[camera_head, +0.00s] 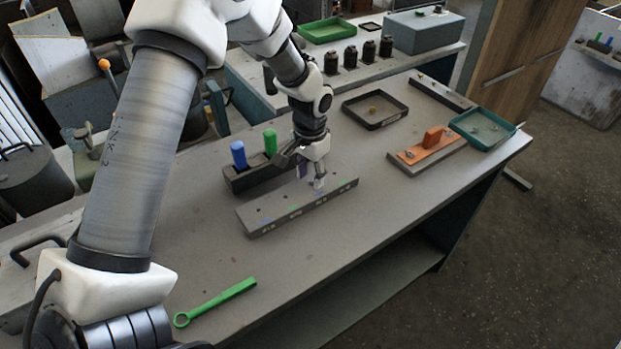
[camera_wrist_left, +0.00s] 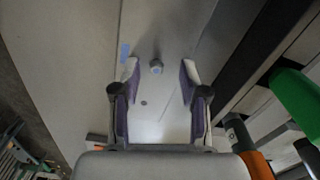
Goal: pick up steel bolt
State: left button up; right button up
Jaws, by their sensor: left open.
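My left gripper (camera_head: 311,177) is open and points down over this block. In the head view the gripper largely hides the bolt. My right gripper is not in view.
A dark rack with a blue handle (camera_head: 238,154) and a green handle (camera_head: 270,142) stands just behind the block. A green ring wrench (camera_head: 215,302) lies in front. An orange fixture (camera_head: 432,147), a black tray (camera_head: 375,122) and a teal tray (camera_head: 484,142) lie to the right.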

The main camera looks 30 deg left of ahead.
pick_arm(q)
jog(key=shift+s+d+r, duration=0.25)
jog(key=shift+s+r, duration=0.05)
jog(key=shift+w+a+f, duration=0.1)
jog(key=shift+w+f, duration=0.05)
jog(key=shift+f, duration=0.2)
grip_shut()
